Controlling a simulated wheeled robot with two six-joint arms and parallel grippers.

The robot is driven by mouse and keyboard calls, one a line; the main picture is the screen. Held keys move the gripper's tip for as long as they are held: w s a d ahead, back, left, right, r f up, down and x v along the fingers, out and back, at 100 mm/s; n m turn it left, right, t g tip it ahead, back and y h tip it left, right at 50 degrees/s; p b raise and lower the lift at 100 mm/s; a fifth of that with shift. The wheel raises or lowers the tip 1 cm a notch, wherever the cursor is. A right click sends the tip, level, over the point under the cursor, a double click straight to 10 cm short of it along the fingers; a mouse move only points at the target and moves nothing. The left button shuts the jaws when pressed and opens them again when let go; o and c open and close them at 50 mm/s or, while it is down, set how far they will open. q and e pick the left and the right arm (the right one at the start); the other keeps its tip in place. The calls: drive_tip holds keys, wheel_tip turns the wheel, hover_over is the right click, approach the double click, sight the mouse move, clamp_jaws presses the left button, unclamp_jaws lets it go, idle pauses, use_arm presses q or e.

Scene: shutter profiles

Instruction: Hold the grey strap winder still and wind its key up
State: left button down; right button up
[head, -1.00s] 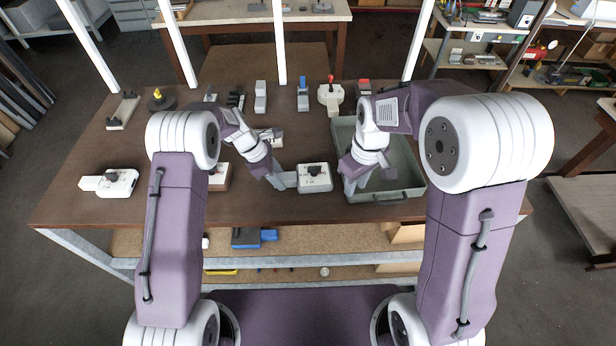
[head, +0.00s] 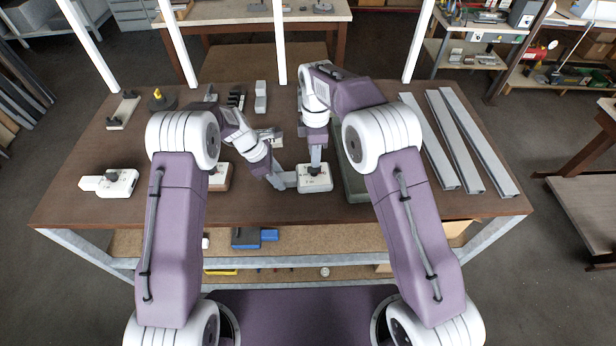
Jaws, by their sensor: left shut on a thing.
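The strap winder (head: 314,184), a pale, whitish-grey box with a grey tab on its left, lies on the brown bench near the middle front. My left gripper (head: 279,182) is shut on that tab from the left and back. My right gripper (head: 315,164) points straight down on the top of the winder, where the dark key showed earlier. The key is now hidden by this gripper, and I cannot tell whether its fingers are closed around it.
A similar white winder (head: 112,183) lies at the far left. Another boxy device (head: 219,178) is partly behind my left arm. A green-grey tray (head: 352,186) stands just right of the winder, mostly covered by my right arm. Long grey profiles (head: 458,142) lie on the right.

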sight(314, 171)
drive_tip(key=shift+f, duration=2.55)
clamp_jaws()
drive_tip(key=n, duration=0.6)
